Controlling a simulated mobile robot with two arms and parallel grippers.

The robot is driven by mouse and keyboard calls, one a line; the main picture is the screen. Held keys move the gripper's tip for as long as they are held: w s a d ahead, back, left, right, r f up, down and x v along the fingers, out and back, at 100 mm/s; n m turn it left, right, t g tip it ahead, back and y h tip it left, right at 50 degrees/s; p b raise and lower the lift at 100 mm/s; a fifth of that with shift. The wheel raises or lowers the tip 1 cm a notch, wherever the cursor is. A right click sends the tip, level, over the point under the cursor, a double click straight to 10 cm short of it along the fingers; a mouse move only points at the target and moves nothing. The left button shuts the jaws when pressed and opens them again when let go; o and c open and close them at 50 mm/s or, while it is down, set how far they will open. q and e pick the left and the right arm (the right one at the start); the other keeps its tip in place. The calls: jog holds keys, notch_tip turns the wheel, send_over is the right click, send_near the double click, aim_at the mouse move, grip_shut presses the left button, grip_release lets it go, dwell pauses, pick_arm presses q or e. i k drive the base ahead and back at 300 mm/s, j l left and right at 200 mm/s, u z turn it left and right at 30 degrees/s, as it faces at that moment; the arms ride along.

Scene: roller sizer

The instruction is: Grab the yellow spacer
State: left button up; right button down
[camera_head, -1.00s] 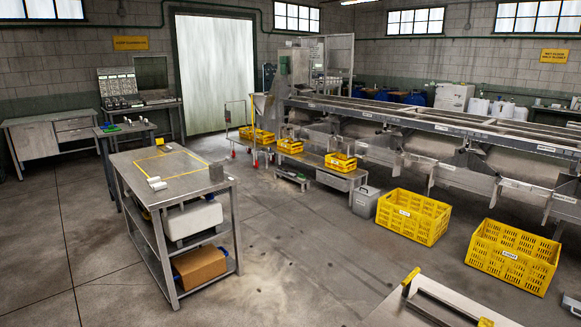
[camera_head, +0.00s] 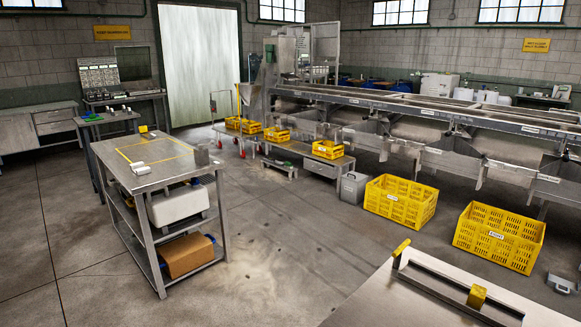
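A yellow block (camera_head: 477,296) sits at the near end of a long metal bar on a steel surface at the lower right. A second, thin yellow piece (camera_head: 401,248) stands at the far end of that bar. A small yellow piece (camera_head: 143,129) is also on the steel cart at the left, by the back edge of its top. I cannot tell which of these is the yellow spacer. Neither of my grippers is in view.
The steel cart (camera_head: 150,180) stands at the left, with a cardboard box (camera_head: 187,255) on its lower shelf. Large yellow crates (camera_head: 400,203) (camera_head: 499,237) stand on the floor before the long roller machine (camera_head: 430,113). The concrete floor (camera_head: 285,235) between is clear.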

aim_at(477, 295)
jog(key=z, duration=1.3)
